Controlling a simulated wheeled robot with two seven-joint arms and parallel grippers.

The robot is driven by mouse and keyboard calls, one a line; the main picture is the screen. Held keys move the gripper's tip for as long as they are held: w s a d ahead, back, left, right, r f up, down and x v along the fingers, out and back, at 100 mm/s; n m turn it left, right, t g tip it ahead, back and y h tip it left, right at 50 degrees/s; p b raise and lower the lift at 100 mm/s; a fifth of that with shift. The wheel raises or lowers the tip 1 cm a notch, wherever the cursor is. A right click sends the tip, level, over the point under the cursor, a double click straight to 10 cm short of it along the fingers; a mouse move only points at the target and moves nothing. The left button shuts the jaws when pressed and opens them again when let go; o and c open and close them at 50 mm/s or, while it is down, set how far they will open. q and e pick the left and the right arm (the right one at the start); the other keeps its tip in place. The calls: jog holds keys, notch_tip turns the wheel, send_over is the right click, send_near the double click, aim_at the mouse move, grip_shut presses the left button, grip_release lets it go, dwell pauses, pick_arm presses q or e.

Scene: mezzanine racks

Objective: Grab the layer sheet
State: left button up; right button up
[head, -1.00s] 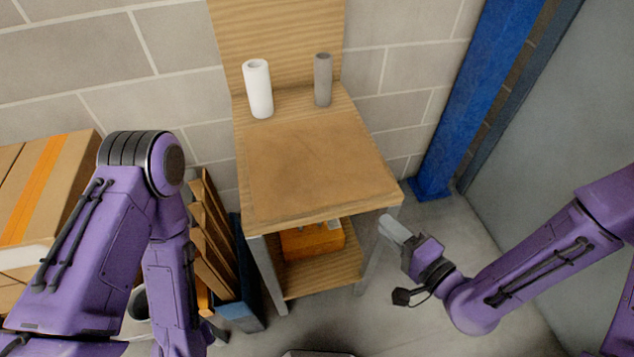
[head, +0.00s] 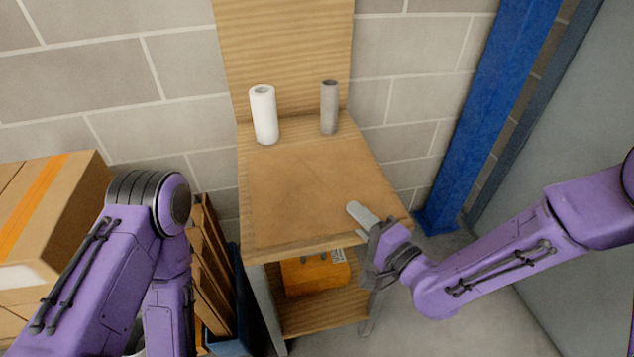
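The layer sheet (head: 305,189) is a flat brown sheet lying on the top of the wooden stand (head: 290,247). My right gripper (head: 357,210) is over the sheet's front right corner. Its fingers point up and left in the head view. I cannot tell whether they touch the sheet, or whether there is a gap between them. My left arm comes in from the left, and its gripper is not in view.
A white roll (head: 264,114) and a grey tube (head: 329,107) stand at the back of the stand. An orange box (head: 314,274) sits on the lower shelf. Cardboard boxes (head: 50,205) are at the left, with brown boards (head: 212,255) beside the stand. A blue post (head: 487,120) rises at the right.

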grip_shut()
jog(key=shift+r, duration=0.1)
